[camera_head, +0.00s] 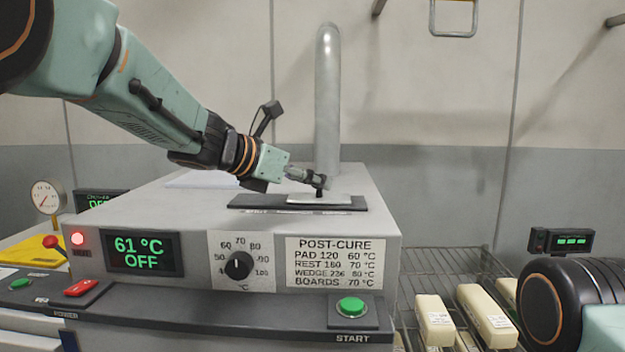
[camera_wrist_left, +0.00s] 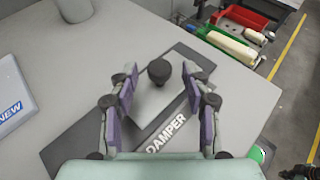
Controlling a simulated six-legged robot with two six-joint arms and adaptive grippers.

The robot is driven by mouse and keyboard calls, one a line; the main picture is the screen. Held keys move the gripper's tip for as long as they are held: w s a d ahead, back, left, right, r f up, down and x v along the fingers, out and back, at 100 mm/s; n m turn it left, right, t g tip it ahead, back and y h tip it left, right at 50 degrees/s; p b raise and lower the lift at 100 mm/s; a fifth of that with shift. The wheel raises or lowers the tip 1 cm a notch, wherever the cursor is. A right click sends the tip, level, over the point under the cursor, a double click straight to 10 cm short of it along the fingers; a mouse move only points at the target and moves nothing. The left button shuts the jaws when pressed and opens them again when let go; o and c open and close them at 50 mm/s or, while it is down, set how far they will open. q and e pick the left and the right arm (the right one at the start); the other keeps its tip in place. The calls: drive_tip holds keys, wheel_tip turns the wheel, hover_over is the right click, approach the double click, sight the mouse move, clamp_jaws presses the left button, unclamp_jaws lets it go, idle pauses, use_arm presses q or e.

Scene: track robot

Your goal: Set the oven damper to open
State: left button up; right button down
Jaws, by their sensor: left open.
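The oven (camera_head: 210,212) is a grey box with a flat top. On its top lies the damper's dark base plate (camera_head: 262,200), lettered DAMPER in the left wrist view (camera_wrist_left: 68,150). A light grey sliding plate (camera_head: 335,198) with a black knob (camera_wrist_left: 159,71) lies on it. My left gripper (camera_head: 318,182) is over the damper. In the left wrist view its purple-padded fingers (camera_wrist_left: 162,82) are open, one on each side of the knob, with gaps on both sides. The base plate's other lettering is too small to read.
A metal pipe (camera_head: 328,95) rises behind the damper. The oven front has a display (camera_head: 140,252) reading 61 °C OFF, a dial (camera_head: 239,265) and a green START button (camera_head: 350,306). A wire rack (camera_head: 455,275) with pale blocks stands at right. A NEW-marked item (camera_wrist_left: 12,98) lies left.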

use_arm(q)
drive_tip(key=v, duration=1)
drive_tip(key=shift+s+a+r, duration=0.2)
drive_tip(key=shift+s, duration=0.2)
drive_tip(key=shift+a, duration=0.15)
